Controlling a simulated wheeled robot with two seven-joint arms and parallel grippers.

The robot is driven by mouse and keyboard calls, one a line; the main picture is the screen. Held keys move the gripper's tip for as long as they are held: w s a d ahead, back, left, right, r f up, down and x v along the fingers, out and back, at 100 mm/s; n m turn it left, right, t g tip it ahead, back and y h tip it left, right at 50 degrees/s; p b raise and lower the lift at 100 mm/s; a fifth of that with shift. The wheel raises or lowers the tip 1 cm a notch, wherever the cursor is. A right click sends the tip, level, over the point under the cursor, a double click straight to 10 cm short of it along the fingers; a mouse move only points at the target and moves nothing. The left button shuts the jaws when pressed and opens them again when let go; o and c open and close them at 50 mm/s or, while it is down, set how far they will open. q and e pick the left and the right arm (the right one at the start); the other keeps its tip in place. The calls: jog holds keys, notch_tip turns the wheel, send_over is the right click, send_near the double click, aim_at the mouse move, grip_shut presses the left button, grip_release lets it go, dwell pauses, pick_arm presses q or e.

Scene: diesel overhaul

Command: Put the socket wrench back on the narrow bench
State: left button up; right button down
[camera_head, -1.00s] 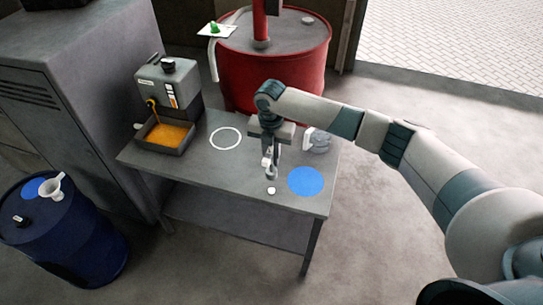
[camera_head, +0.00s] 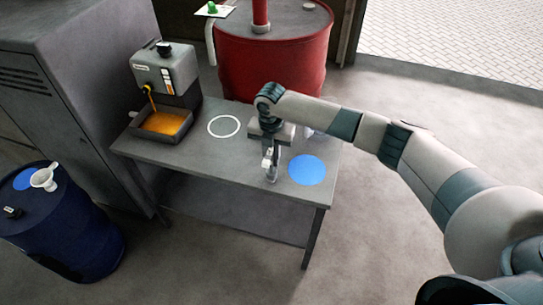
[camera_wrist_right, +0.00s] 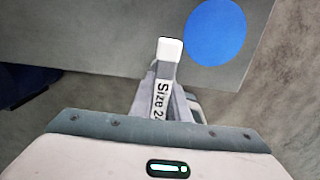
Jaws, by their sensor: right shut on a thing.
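My right gripper (camera_head: 271,176) is at the grey bench (camera_head: 205,158), just left of the blue disc (camera_head: 307,170) on its top. In the right wrist view it is shut on the socket wrench (camera_wrist_right: 162,92), a grey piece with a "Size 24" label and a white end (camera_wrist_right: 170,48). The blue disc (camera_wrist_right: 215,32) lies beyond the white end, to its right. In the head view the gripper hides most of the wrench. I cannot tell whether the wrench touches the bench. My left gripper is not in view.
A white ring (camera_head: 223,127) is marked on the bench. A grey machine (camera_head: 165,75) with an orange-filled tray (camera_head: 163,124) stands at its left. A pale object behind my gripper is mostly hidden. A red drum (camera_head: 272,60) stands behind, a blue drum (camera_head: 70,225) at left.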

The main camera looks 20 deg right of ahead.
jog(key=shift+p, duration=0.3)
dwell(0.4)
jog(key=shift+f, duration=0.2)
dwell(0.4)
jog(key=shift+f+b, duration=0.6)
jog(key=shift+f, duration=0.3)
jog(key=c, duration=1)
grip_release()
jog(key=shift+c, duration=0.2)
jog(key=shift+r, duration=0.1)
jog(key=shift+r+p, duration=3.9)
jog(key=shift+r, duration=0.55)
